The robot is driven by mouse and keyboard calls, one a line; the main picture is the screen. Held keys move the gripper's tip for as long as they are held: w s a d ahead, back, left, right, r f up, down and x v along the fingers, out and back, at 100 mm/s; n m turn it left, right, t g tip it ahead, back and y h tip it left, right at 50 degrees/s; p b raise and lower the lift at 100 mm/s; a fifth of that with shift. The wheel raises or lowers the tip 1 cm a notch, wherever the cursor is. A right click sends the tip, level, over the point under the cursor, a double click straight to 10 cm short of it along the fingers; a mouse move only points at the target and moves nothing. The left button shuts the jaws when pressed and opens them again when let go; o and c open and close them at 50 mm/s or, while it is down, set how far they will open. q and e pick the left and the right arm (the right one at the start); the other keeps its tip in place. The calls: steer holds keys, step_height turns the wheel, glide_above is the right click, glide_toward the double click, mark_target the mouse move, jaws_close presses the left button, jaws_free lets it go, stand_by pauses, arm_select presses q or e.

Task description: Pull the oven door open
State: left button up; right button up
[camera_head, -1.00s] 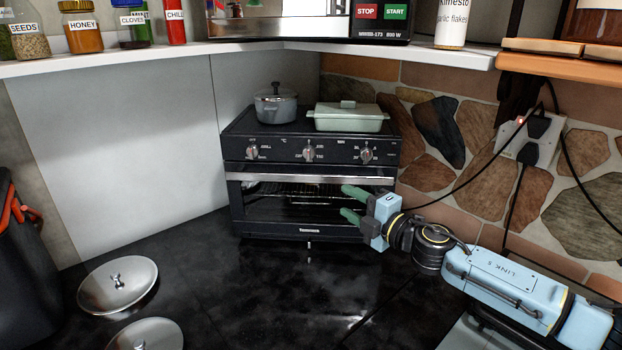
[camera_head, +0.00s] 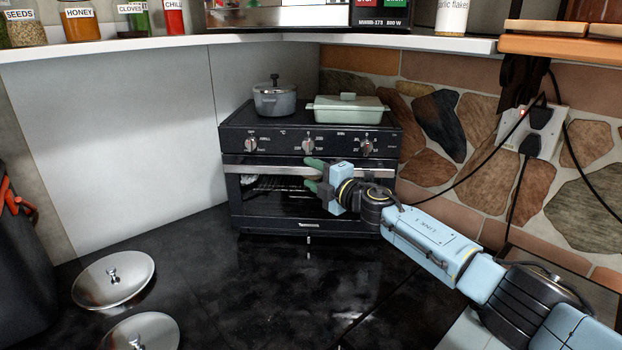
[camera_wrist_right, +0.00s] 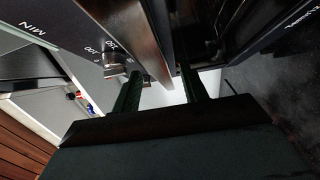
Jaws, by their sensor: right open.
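The black oven (camera_head: 310,223) stands on the dark counter against the corner. Its door looks shut, with a silver handle bar (camera_head: 262,170) along its top edge and a dark glass window below. In the right wrist view the silver bar (camera_wrist_right: 140,30) runs in toward the gap between the two fingers (camera_wrist_right: 160,88). I cannot tell whether either finger touches it. My arm and gripper hide part of the door's right side. My left gripper is not in view.
A grey pot (camera_head: 274,99) and a pale green lidded dish (camera_head: 347,108) stand on the oven. Two metal lids (camera_head: 112,280) lie on the counter at left. Cables hang from a wall socket (camera_head: 533,132) at right. The counter before the oven is clear.

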steer(key=shift+w+a, duration=0.3)
steer(key=shift+w, duration=0.05)
jaws_close()
